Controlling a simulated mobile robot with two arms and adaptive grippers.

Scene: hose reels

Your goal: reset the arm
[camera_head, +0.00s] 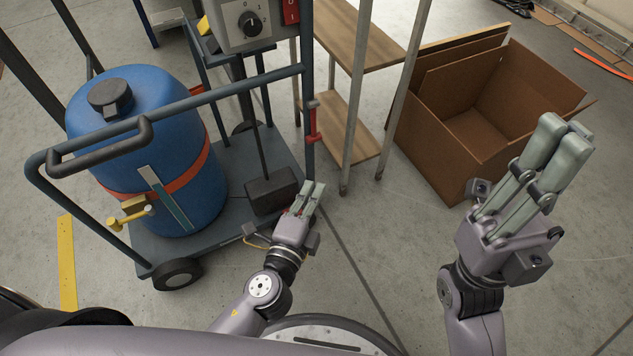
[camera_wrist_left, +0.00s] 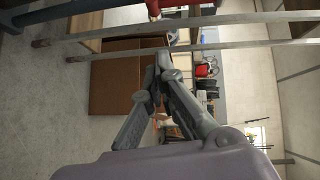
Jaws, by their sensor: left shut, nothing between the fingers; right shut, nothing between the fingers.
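My left gripper (camera_head: 308,199) is low in the middle of the head view, in front of the cart's right end. Its fingers are together with nothing between them. The left wrist view shows the same fingers (camera_wrist_left: 162,62) meeting at the tips, with open space ahead of them. My right gripper (camera_head: 565,132) is at the right of the head view, raised and pointing up and away. Its fingers are together and empty. It covers part of the floor beside the cardboard box. Neither gripper holds anything.
A cart (camera_head: 240,165) with a blue barrel (camera_head: 140,100) stands at the left. A control box (camera_head: 243,22) with a dial and red switch is above it. A shelf (camera_head: 358,40) stands behind my left gripper. An open cardboard box (camera_head: 445,150) sits right of it. Floor between my arms is clear.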

